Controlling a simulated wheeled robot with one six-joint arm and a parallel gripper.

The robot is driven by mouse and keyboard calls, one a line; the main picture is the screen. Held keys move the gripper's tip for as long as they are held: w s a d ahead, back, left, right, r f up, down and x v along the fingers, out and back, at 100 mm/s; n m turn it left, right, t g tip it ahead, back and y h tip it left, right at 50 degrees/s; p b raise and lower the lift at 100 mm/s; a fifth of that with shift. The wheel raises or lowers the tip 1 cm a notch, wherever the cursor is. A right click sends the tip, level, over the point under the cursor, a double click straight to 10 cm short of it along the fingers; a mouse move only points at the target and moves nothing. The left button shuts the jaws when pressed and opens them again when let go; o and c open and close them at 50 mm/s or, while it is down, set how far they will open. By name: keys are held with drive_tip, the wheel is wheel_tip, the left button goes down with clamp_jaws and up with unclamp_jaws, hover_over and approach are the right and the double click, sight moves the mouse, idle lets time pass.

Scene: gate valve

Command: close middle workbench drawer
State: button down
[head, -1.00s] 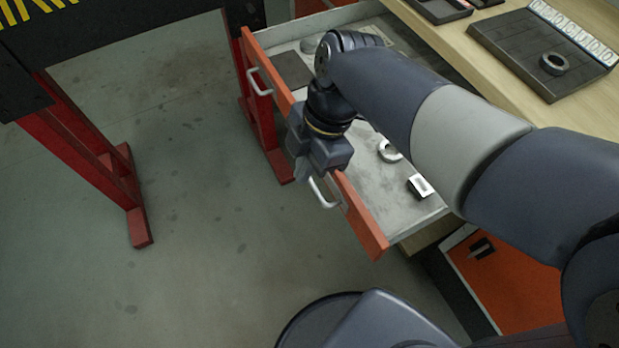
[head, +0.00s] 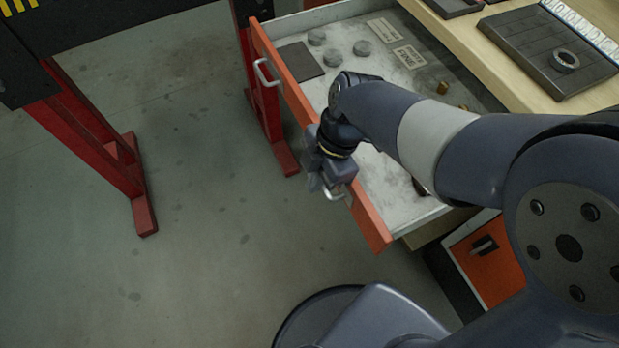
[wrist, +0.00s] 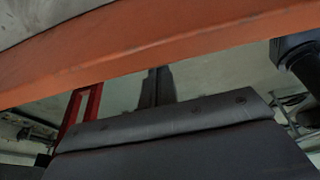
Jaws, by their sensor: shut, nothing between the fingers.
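The open workbench drawer (head: 372,226) has an orange front and a pale grey inside, and it sticks out from the bench in the head view. Two light handles are on its front; the far handle (head: 265,73) is clear of my arm. My gripper (head: 328,188) is shut and empty at the drawer front, beside the near handle (head: 336,194), which it partly hides. I cannot tell whether they touch. In the wrist view the orange drawer front (wrist: 150,45) runs across the top, close to the camera.
Inside the drawer lie a dark square plate (head: 299,61), several grey discs and labels. The wooden benchtop (head: 480,60) holds a dark tray (head: 548,52) with a ring. A red-legged stand (head: 95,130) is at left. An orange cabinet front (head: 485,265) sits below. The floor between is clear.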

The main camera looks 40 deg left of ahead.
drive_tip(key=w+d, duration=0.3)
drive_tip(key=w, duration=0.5)
drive_tip(key=w+d, duration=0.3)
drive_tip(key=w, duration=0.6)
drive_tip(key=w+d, duration=0.3)
drive_tip(key=w, duration=0.5)
drive_tip(key=shift+w+d, duration=0.15)
drive_tip(key=shift+w, duration=0.15)
